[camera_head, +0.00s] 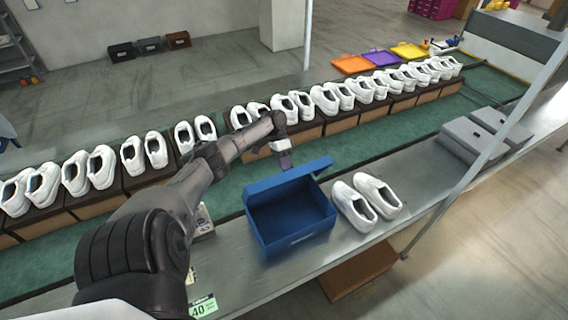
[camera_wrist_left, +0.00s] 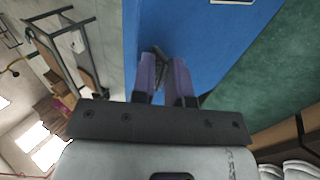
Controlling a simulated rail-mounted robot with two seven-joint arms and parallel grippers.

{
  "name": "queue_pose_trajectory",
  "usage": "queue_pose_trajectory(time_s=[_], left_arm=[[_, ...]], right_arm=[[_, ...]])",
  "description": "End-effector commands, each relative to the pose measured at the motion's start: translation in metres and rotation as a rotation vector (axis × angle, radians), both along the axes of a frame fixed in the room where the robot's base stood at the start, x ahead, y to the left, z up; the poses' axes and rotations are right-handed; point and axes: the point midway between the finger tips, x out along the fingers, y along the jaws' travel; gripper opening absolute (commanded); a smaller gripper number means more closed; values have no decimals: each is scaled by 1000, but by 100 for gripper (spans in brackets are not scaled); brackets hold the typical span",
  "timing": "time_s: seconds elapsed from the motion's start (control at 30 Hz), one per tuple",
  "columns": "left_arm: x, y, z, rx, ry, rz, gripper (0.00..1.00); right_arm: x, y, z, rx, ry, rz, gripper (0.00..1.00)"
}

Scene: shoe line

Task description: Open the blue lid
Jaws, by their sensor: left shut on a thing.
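The blue box (camera_head: 290,222) stands on the grey bench, with its inside showing empty. Its blue lid (camera_head: 310,170) is tilted up at the back edge of the box, so the box is partly or fully open. My left gripper (camera_head: 286,163) is at the lid's back left part, reaching in from the left. In the left wrist view the fingers (camera_wrist_left: 166,75) are close together against the blue lid (camera_wrist_left: 205,50), shut on its edge. The exact contact is partly hidden by the fingers. My right gripper is not in view.
A pair of white shoes (camera_head: 366,202) sits right of the box. Grey boxes (camera_head: 485,135) stand further right on the bench (camera_head: 415,180). Behind runs a green conveyor (camera_head: 370,138) with a row of white shoes on brown boxes. A green label (camera_head: 203,307) is at the front left.

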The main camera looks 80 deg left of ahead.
Motion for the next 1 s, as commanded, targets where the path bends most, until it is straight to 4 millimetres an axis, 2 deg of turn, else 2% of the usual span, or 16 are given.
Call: queue_pose_trajectory(time_s=[0.5,0.53,0.7,1.0], left_arm=[[1,1,1,1,-2,2,0],[1,1,1,1,-2,2,18],[1,0,1,1,-1,1,33],[0,2,3,1,-1,1,33]], right_arm=[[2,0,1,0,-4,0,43],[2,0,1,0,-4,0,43],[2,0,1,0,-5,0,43],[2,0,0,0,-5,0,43]])
